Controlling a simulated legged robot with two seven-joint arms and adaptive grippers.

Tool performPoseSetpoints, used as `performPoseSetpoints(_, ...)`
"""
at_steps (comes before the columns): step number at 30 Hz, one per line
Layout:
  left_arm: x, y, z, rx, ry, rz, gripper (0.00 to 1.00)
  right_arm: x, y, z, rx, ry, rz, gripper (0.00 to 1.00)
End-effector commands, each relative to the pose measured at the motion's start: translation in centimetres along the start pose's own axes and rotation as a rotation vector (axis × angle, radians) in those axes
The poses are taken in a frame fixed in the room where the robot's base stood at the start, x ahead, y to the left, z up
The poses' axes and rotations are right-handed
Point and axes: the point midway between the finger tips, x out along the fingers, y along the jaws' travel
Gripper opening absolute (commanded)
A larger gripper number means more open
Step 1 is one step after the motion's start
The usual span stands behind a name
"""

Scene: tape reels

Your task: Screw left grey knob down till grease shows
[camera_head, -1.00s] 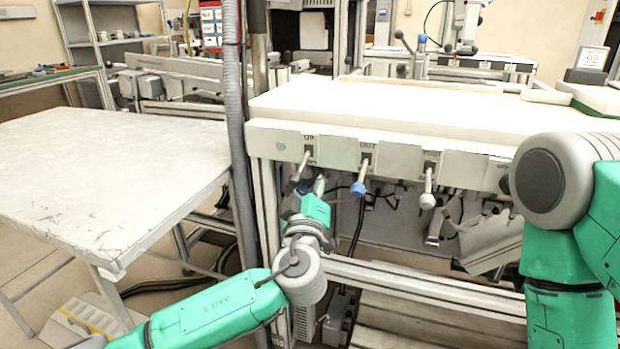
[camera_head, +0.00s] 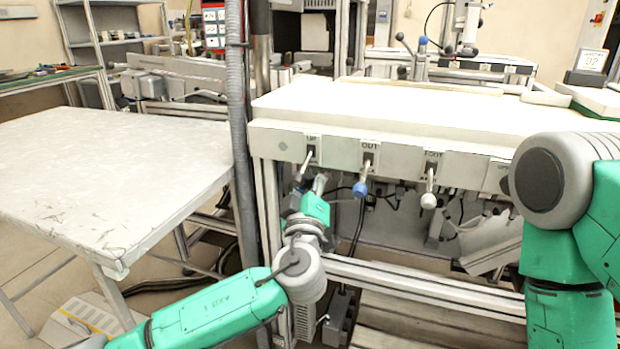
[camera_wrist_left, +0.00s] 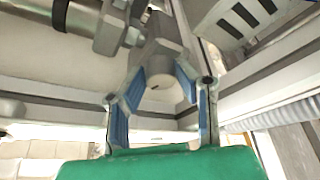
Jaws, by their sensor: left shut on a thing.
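A grey knob (camera_wrist_left: 160,82) with a rounded end shows in the left wrist view, under the bench. My left gripper (camera_wrist_left: 161,92) has its blue-padded fingers on either side of it and is shut on it. In the head view my left gripper (camera_head: 320,184) points up below the left front of the white bench (camera_head: 400,110). The knob cannot be made out clearly there. No grease can be made out. My right arm (camera_head: 560,220) enters at the right, but its gripper is out of view.
A lever (camera_head: 305,164), a blue-tipped lever (camera_head: 361,187) and a white-tipped lever (camera_head: 429,199) hang from the bench front near my left gripper. A grey hose (camera_head: 238,130) runs vertically to the left. A white table (camera_head: 100,180) stands at the left with a clear top.

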Motion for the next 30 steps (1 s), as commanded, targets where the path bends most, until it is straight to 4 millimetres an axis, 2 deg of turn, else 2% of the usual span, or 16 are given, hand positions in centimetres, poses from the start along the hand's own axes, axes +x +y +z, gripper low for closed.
performPoseSetpoints(22,0.06,-0.24,0.07,0.002,0.000,-0.005,0.00,0.01,0.00,0.00,0.000,0.000,0.000,0.40)
performPoseSetpoints(23,0.06,-0.24,0.07,0.002,0.000,-0.005,0.30,0.01,0.00,0.00,0.000,0.000,0.000,0.40)
performPoseSetpoints(24,0.06,-0.24,0.08,0.002,0.000,-0.005,0.44,0.01,0.00,0.00,0.000,0.000,0.000,0.40)
performPoseSetpoints(25,0.06,-0.23,0.08,0.002,-0.001,-0.005,0.46,0.01,0.00,0.00,0.000,0.000,0.000,0.40)
performPoseSetpoints(30,0.01,-0.11,0.09,0.002,-0.001,-0.003,0.46,0.01,0.00,0.00,0.000,0.000,0.000,0.40)
